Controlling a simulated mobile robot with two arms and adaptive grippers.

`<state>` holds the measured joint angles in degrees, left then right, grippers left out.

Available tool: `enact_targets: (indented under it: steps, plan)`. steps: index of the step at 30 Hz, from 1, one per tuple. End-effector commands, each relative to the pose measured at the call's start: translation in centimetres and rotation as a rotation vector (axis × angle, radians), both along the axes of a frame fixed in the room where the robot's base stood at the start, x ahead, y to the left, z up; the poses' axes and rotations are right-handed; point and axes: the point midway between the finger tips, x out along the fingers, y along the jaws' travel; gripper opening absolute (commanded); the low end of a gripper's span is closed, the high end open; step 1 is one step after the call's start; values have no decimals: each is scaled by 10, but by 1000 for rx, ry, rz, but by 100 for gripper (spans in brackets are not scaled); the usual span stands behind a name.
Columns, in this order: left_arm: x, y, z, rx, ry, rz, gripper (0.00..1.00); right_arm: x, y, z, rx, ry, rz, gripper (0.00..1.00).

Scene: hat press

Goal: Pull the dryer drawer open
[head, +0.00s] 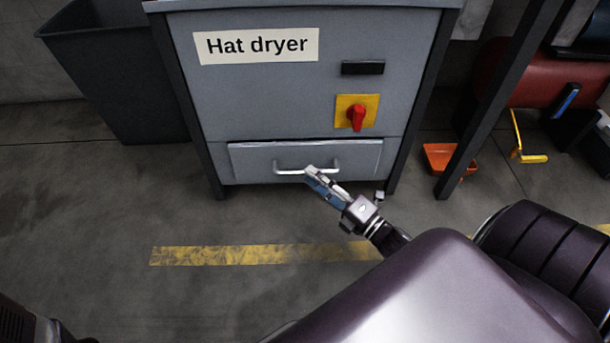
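The grey hat dryer (270,95) stands ahead of me with a "Hat dryer" label. Its drawer (245,158) is low on the front, with a thin dark line along the top edge; the drawer looks shut or nearly so. A pale bar handle (285,171) spans the middle of the drawer front. My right gripper (314,175) reaches in from the lower right, and its fingertips overlap the right half of the handle. The fingers hide that part of the bar, so I cannot tell whether they grip it. My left gripper is out of view.
A red knob on a yellow plate (343,104) and a dark slot (362,68) sit above the drawer. A dark bin (120,80) stands left, an orange tray (436,155) right, beside a slanted dark post (485,100). The floor before the dryer is clear.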

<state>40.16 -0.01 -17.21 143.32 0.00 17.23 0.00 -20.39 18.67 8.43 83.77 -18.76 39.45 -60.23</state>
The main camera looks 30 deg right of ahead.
Motion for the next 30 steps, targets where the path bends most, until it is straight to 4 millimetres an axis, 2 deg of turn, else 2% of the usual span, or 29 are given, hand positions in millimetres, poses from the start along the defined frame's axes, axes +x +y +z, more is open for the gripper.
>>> enact_targets:
  steps: [1, 6, 17, 25, 30]
  plan:
    - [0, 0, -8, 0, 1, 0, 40, 9, 3, -1, 0, -4, 2, 29]
    - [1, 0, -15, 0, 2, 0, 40, 27, 7, 2, 0, -1, 1, 29]
    - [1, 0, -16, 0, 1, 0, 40, 32, 8, 4, 1, 2, 0, 29]
    - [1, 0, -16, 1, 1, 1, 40, 32, 8, 4, 1, 2, 0, 0]
    - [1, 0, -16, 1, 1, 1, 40, 32, 8, 4, 1, 2, 0, 0]
